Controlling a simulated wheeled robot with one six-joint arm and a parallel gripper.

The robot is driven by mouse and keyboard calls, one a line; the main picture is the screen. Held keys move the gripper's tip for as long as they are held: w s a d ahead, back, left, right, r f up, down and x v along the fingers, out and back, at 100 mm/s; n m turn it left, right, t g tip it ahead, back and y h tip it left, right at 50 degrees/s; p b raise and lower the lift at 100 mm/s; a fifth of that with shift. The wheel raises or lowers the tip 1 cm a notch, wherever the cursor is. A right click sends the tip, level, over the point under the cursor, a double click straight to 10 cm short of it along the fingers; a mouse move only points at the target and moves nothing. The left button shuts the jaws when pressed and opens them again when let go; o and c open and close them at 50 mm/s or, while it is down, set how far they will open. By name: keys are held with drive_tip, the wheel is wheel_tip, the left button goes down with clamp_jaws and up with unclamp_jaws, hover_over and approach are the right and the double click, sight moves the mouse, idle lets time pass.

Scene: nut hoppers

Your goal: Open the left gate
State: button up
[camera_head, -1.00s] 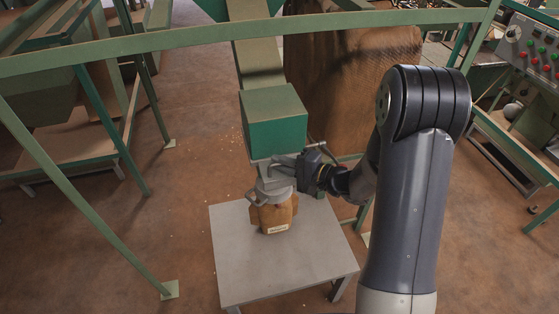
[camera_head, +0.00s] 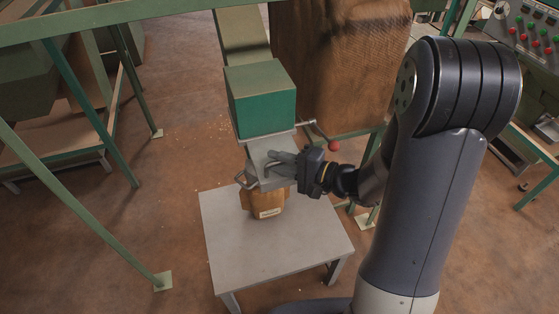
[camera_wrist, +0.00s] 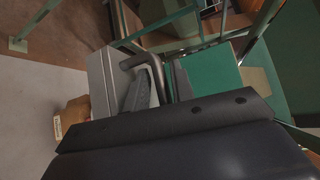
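A green hopper box (camera_head: 262,100) hangs at the end of a chute. A rod with a red knob (camera_head: 333,146) projects at the box's lower right. My gripper (camera_head: 278,163) is at the right of the grey outlet, its finger beside or over it. My gripper's closure is hidden.
A brown bag (camera_head: 266,207) with a label stands under the outlet on a grey table (camera_head: 270,250). A green frame bar (camera_head: 100,20) crosses the top. A large brown sack (camera_head: 340,65) is behind, and a control panel (camera_head: 530,30) stands top right.

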drive_tip(key=shift+o, duration=0.8)
drive_tip(key=shift+s+d, duration=0.2)
drive_tip(key=shift+d, duration=0.25)
drive_tip(key=b+v, duration=0.2)
drive_tip(key=v, duration=0.8)
drive_tip(key=shift+a, duration=0.2)
drive_tip(key=p+x, duration=0.1)
drive_tip(key=x, duration=0.7)
drive_tip(key=shift+w+a+p, duration=0.2)
drive_tip(key=shift+a+p, duration=0.15)
drive_tip(key=shift+p, duration=0.05)
drive_tip(key=shift+x, duration=0.9)
drive_tip(key=shift+w, duration=0.2)
